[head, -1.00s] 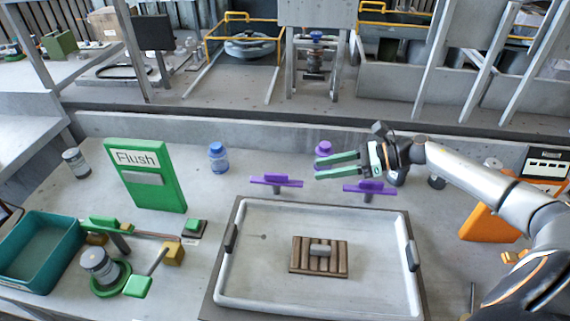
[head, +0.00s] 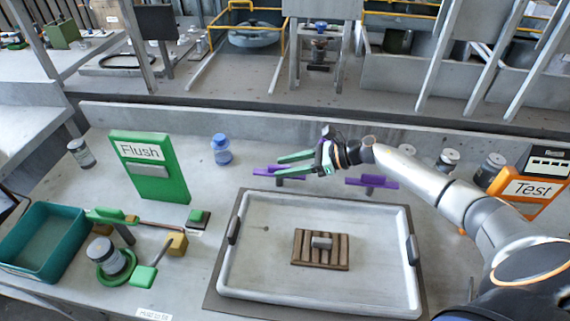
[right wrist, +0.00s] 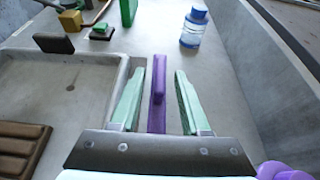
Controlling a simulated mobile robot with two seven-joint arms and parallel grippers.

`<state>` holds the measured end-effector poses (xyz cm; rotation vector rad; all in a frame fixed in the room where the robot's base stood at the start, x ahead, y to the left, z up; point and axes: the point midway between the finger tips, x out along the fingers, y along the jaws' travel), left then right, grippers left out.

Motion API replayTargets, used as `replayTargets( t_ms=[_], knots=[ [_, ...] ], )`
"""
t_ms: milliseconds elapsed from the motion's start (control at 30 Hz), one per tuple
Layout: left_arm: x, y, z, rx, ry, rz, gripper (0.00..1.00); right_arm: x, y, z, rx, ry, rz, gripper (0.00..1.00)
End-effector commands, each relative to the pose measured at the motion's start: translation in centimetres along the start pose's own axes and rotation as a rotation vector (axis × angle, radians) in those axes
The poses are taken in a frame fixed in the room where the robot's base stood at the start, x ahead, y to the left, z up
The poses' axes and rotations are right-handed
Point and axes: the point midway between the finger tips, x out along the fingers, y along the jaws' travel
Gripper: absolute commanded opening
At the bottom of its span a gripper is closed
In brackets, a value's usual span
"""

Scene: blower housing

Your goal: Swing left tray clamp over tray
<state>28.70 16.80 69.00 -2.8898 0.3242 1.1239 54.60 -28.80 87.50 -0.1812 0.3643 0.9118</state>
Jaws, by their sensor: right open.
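The left tray clamp (head: 264,171) is a purple bar on a short post behind the tray's back edge. In the right wrist view the purple clamp bar (right wrist: 157,100) lies between my open fingers, with a gap on each side. My right gripper (head: 280,163) is open, its green fingers at the left clamp and hiding part of it. A second purple clamp (head: 372,182) stands to the right. The white tray (head: 405,290) holds a brown slatted block (head: 335,250). Neither clamp bar visibly reaches over the tray. My left gripper is not in view.
A blue-capped bottle (head: 221,150) stands behind left of the clamp. The green Flush sign (head: 150,180), a teal bin (head: 45,240) and a green-ringed jar (head: 105,255) are at left. An orange Test sign (head: 520,190) is at right. A low wall runs behind the clamps.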

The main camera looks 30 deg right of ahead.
Motion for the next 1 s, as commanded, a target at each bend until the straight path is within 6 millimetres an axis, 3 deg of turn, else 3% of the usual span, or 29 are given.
replayTargets(
  t_ms=[367,767,1000],
  knots=[
    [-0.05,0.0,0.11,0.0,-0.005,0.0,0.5,0.59,0.0,-0.01,-0.001,0.001,0.0,0.46],
    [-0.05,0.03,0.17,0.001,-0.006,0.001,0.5,0.56,0.0,-0.01,0.0,0.0,0.0,0.01],
    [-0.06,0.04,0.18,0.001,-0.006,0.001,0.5,0.55,0.0,-0.02,0.0,0.001,0.0,0.0]
  ],
)
